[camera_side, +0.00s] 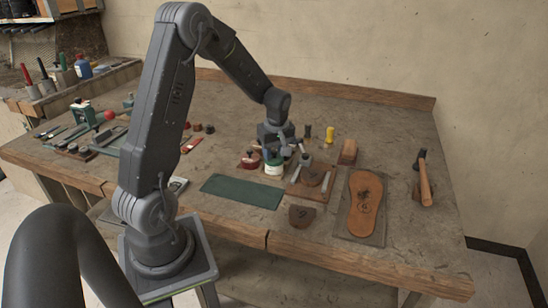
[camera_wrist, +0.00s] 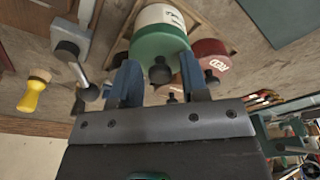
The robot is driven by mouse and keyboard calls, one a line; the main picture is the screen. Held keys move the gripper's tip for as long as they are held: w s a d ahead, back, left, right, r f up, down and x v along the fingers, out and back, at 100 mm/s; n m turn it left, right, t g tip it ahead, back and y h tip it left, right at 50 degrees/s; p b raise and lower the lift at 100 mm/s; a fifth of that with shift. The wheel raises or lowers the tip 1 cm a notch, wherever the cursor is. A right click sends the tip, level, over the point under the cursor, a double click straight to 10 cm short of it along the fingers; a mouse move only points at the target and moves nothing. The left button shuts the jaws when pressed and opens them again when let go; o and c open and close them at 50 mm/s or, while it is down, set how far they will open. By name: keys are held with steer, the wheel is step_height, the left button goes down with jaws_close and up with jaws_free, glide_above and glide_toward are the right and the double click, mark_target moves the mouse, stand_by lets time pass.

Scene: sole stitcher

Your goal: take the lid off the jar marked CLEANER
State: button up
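A white jar (camera_side: 273,169) with a green lid stands near the middle of the bench, below my gripper (camera_side: 275,146). In the wrist view the white jar (camera_wrist: 160,16) shows its green lid (camera_wrist: 158,42) with a dark round knob (camera_wrist: 160,73). The jar's label is too small and cut off to read. My gripper (camera_wrist: 160,82) is open. Its two blue fingers stand apart on either side of the knob, with a gap to each side. I cannot tell how far the fingertips reach down. The lid sits on the jar.
A red jar (camera_wrist: 207,56) marked RED stands close beside the white jar. A wooden-based metal fixture (camera_side: 309,184) is just to its right. A green mat (camera_side: 241,191) lies in front. A leather sole (camera_side: 366,203) and a hammer (camera_side: 425,185) lie farther right.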

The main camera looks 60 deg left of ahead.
steer(key=shift+s+d+f, duration=0.1)
steer(key=shift+f, duration=0.1)
jaws_close()
